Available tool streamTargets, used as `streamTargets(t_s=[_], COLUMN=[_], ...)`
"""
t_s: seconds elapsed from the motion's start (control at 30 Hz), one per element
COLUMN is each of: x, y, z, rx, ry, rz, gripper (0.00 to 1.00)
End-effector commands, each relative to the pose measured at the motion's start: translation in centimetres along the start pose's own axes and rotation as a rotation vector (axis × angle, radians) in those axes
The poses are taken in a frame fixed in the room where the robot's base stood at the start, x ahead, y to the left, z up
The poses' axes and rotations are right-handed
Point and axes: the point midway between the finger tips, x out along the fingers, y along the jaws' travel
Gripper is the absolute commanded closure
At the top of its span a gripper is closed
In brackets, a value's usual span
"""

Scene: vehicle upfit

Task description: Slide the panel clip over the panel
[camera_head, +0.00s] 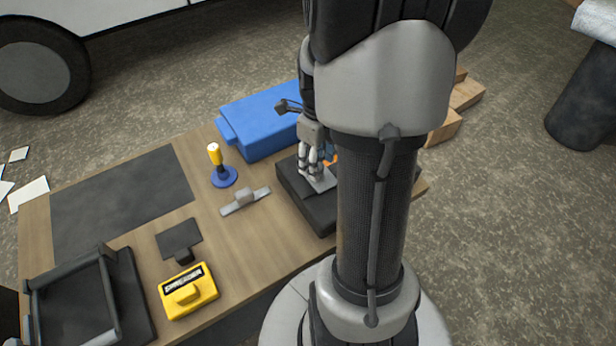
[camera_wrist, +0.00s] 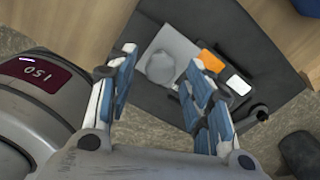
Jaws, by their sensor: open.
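My gripper (camera_head: 312,168) points down over a black block (camera_head: 318,212) on the table; my arm hides part of it. In the wrist view my gripper (camera_wrist: 158,92) is open, its two blue-and-white fingers apart. A light grey plate (camera_wrist: 186,48) with a rounded grey knob (camera_wrist: 161,67) lies on the black block between and beyond the fingers. An orange piece (camera_wrist: 211,60) and a small white-topped piece (camera_wrist: 239,84) lie beside it. I cannot tell for certain which is the panel clip and which the panel. Contact between fingers and knob is unclear.
A blue box (camera_head: 258,118) stands behind the block. A yellow-handled tool (camera_head: 216,158), a grey bracket (camera_head: 245,201), a yellow case (camera_head: 188,291) and a black frame (camera_head: 130,290) occupy the table. A dark mat (camera_head: 120,200) is bare.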

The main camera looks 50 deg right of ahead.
Motion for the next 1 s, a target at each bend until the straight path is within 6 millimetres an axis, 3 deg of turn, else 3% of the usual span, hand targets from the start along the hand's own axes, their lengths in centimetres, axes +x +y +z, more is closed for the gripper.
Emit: streamTargets(t_s=[0.63,1.0], x=[-5.6,-5.7], y=[0.0,0.0], z=[0.0,0.0], rx=[0.0,0.0], ry=[-0.001,0.0], rz=[-0.001,0.0], gripper=[0.53,0.53])
